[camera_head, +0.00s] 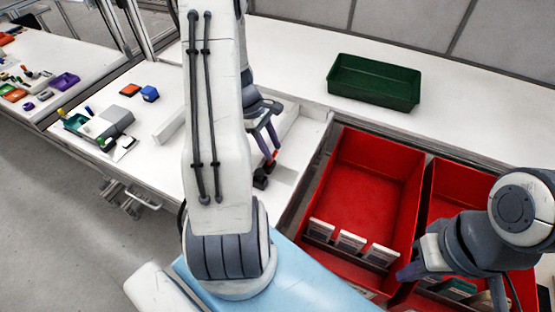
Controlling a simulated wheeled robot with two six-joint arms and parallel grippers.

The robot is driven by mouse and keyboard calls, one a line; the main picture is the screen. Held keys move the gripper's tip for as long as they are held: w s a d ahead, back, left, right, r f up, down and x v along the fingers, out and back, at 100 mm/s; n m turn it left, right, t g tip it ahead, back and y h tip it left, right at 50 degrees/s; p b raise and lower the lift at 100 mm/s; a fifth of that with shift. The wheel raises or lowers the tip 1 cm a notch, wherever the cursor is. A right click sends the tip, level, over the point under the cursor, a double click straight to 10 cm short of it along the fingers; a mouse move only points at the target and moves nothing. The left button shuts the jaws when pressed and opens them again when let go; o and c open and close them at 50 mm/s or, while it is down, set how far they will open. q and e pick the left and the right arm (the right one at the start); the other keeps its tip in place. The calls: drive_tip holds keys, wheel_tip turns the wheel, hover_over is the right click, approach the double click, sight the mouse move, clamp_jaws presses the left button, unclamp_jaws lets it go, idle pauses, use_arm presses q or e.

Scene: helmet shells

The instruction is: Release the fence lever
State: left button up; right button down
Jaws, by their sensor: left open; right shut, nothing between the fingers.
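A small lever with a red part (271,158) and a black base (261,181) stands by the white fence-like channel, just right of my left arm. My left gripper (270,150) is open, fingers pointing down, with its tips right at the red part. I cannot tell whether they touch it. My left arm hides part of the channel and the area left of the lever. My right gripper (404,273) is shut and empty, low over the front of the red bins at the right.
Two red bins (370,190) stand right of the lever, with white-topped boxes (350,241) along the front of one. A dark green tray (374,82) sits on the white bench behind. Small coloured parts and a grey device (115,122) lie on the left bench.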

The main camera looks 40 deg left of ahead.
use_arm(q)
drive_tip(key=shift+x, duration=2.75)
clamp_jaws()
